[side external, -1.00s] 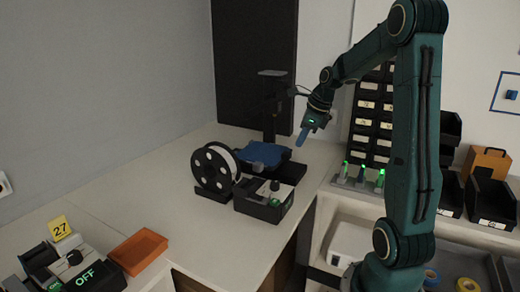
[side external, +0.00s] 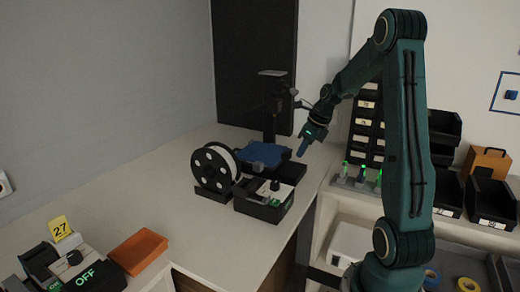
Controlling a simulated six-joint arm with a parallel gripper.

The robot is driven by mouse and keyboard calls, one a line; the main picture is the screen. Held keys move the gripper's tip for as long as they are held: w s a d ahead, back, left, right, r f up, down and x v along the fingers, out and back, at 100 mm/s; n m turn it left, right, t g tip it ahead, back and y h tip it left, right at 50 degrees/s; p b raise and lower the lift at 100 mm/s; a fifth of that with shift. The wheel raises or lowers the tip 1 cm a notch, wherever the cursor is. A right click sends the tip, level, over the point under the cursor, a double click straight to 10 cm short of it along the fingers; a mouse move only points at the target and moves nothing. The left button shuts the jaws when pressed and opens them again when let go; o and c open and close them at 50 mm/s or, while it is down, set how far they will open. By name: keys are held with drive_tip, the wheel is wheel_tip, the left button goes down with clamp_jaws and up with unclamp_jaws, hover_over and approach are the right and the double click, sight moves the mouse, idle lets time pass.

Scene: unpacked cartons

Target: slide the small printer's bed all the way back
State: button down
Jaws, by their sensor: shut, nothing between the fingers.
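The small printer stands on the light counter against the dark panel, with its upright column (side external: 269,122) at the back.
A white filament spool with black sides (side external: 215,169) and a black control box (side external: 264,200) stand in front of the printer. An orange tray (side external: 138,250) and a device marked OFF (side external: 88,274) are at front left. Bins (side external: 492,200) stand at right. The counter's middle is clear.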

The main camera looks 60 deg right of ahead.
sight(274, 162)
drive_tip(key=x, duration=0.6)
drive_tip(key=shift+w+f, duration=0.1)
drive_tip(key=shift+w, duration=1.95)
drive_tip(key=shift+w, duration=1.55)
drive_tip(key=shift+s, duration=0.15)
